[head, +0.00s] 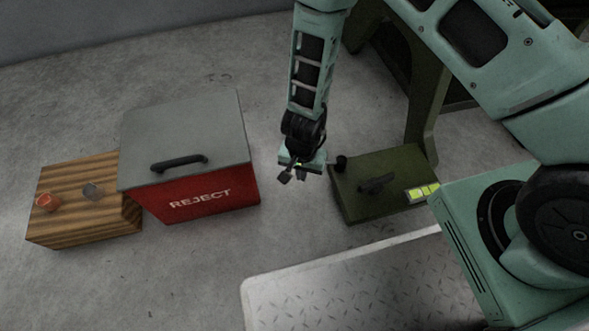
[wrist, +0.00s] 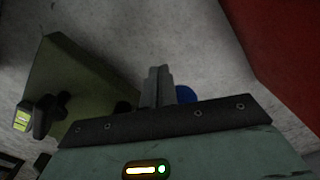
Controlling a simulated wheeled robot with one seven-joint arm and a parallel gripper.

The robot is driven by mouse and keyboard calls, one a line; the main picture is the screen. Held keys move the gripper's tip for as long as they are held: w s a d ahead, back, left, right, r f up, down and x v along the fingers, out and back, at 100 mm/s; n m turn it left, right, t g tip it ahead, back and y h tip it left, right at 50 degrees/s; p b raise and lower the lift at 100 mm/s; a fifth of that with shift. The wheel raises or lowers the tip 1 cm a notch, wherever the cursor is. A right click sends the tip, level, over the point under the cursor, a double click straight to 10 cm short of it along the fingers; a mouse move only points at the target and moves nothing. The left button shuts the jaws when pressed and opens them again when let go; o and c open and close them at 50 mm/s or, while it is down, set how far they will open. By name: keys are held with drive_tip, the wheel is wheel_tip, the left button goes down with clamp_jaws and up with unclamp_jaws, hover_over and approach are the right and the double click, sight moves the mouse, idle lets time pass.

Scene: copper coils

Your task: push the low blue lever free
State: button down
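A small part of a round blue thing (wrist: 186,94), perhaps the blue lever's end, shows in the wrist view just right of my gripper's fingers. The rest of it is hidden behind my gripper's housing, and I cannot tell whether the fingers touch it. I make out no blue lever in the head view. My gripper (wrist: 158,72) points downward, its two grey fingers together with nothing visible between them. In the head view my gripper (head: 302,176) hangs between the red bin and the green box (head: 385,205), left of the box.
The green box carries a dark handle (head: 377,183), a black knob (head: 341,162) and a lit yellow-green panel (head: 422,192). The red REJECT bin (head: 212,200) with a grey lid stands left. Beyond it is a wooden block (head: 85,222). Bare concrete floor lies between bin and box.

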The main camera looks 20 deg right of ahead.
drive_tip(key=w+p, duration=0.2)
drive_tip(key=p, duration=0.2)
drive_tip(key=w+d+p, duration=0.1)
drive_tip(key=w+p, duration=0.2)
drive_tip(key=p, duration=0.1)
drive_tip(key=shift+d, duration=0.2)
idle(1.2)
